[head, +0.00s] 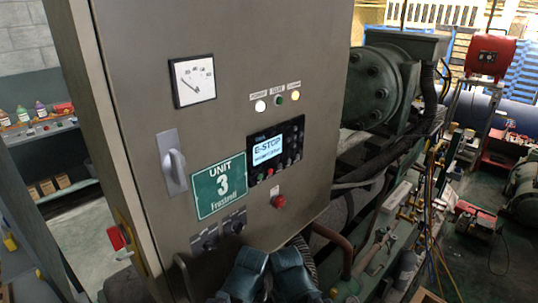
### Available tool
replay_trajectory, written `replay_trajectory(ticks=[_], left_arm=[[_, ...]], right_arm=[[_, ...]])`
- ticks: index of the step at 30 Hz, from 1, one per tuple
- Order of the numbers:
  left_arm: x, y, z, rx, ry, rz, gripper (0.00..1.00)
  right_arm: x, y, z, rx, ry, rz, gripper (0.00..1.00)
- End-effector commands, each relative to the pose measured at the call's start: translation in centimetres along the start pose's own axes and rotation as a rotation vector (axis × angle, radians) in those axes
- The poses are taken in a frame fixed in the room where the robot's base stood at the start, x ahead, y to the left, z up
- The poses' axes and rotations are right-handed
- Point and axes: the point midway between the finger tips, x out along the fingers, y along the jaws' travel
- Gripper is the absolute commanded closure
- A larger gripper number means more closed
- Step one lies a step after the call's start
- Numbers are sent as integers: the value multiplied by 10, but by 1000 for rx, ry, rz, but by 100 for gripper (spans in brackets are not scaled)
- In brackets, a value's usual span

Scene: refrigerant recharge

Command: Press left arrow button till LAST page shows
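A black control panel (294,121) is mounted on the front of a grey cabinet door. Its lit screen (268,150) shows large text reading "E-STOP" with a smaller line below that I cannot read surely. Small round buttons sit along the panel's right side and lower edge. Their markings are too small to read, so I cannot tell which is the left arrow button. Two dark teal rounded shapes at the bottom centre look like parts of my arms, below the panel and apart from it. No gripper fingers show.
The cabinet (240,50) carries a dial gauge (194,80), a handle (173,160), a green "UNIT 3" sign (219,186), a red button (278,202), two dark knobs (232,226) and indicator lamps (279,99). Pipes and machinery crowd the right. Shelves (50,165) stand at left.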

Motion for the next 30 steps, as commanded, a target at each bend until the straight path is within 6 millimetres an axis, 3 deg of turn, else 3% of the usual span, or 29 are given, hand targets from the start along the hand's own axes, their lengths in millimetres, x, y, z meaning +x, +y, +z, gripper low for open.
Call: replay_trajectory(ticks=[2,30], left_arm=[[0,0,0,0,0,0,100],[0,0,0,0,0,0,100]], right_arm=[[0,0,0,0,0,0,100],[0,0,0,0,0,0,100]])
